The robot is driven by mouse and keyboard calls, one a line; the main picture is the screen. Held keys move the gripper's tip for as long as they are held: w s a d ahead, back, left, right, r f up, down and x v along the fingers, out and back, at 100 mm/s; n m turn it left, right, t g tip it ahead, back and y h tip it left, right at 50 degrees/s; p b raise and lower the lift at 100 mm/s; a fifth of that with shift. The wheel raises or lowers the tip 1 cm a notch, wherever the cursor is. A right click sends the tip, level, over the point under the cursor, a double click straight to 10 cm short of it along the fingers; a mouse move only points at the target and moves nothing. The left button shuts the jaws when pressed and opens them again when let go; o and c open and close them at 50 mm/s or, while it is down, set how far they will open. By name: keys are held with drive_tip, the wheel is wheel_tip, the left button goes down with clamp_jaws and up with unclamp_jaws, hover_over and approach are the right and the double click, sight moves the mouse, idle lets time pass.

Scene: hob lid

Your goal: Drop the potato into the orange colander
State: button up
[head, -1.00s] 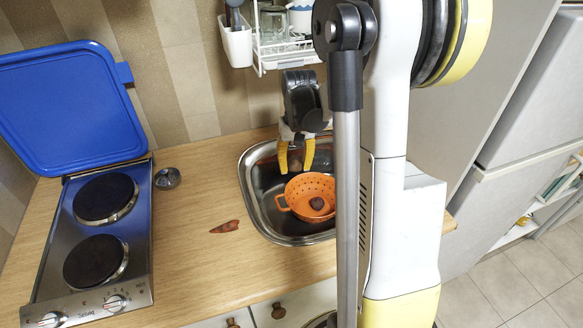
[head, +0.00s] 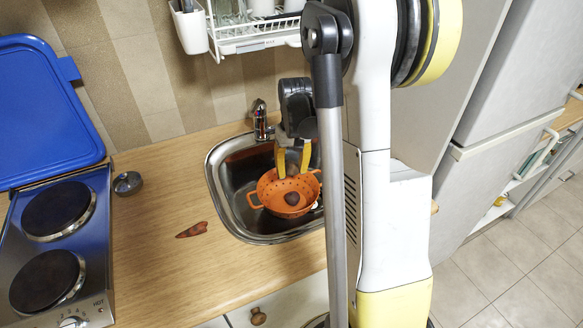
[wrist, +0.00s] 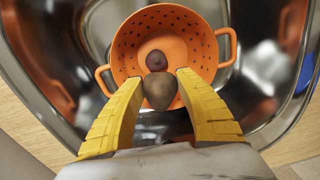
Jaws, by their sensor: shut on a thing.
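The orange colander (head: 262,187) sits in the metal sink, a handle on each side. My gripper (head: 292,173) is above the colander's far side, its yellow fingers pointing down. In the wrist view my gripper (wrist: 156,84) is shut on a brownish, rounded potato (wrist: 160,92), seen against the colander (wrist: 194,37). A smaller dark reddish-brown lump (wrist: 156,60) lies inside the colander; it also shows in the head view (head: 292,198). The held potato is hard to make out in the head view.
The sink (head: 235,218) has a tap (head: 261,120) at its back. A dish rack (head: 255,42) hangs above. A hob (head: 55,250) with a raised blue lid (head: 45,115) stands left. A small metal bowl (head: 127,183) and a reddish-brown piece (head: 192,230) lie on the counter.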

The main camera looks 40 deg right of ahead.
sight(293, 165)
drive_tip(key=shift+f, duration=0.1)
drive_tip(key=o, duration=1.2)
drive_tip(key=r, duration=1.2)
drive_tip(key=shift+s+d, duration=0.1)
drive_tip(key=shift+d, duration=0.1)
drive_tip(key=s+a+r+n+t, duration=0.1)
drive_tip(key=s+a, duration=0.3)
drive_tip(key=a, duration=0.4)
drive_tip(key=s+a+r+n+t, duration=0.1)
drive_tip(key=s+a+t, duration=0.2)
drive_tip(key=a, duration=0.5)
drive_tip(key=s+a+r+n+t, duration=0.1)
drive_tip(key=s+a+n+t, duration=0.1)
drive_tip(key=s+a, duration=0.3)
drive_tip(key=shift+s+a+t, duration=0.15)
drive_tip(key=shift+a+t, duration=0.1)
drive_tip(key=shift+a, duration=0.5)
drive_tip(key=shift+s+a+t, duration=0.1)
drive_tip(key=shift+a+t, duration=0.15)
drive_tip(key=shift+a, duration=0.45)
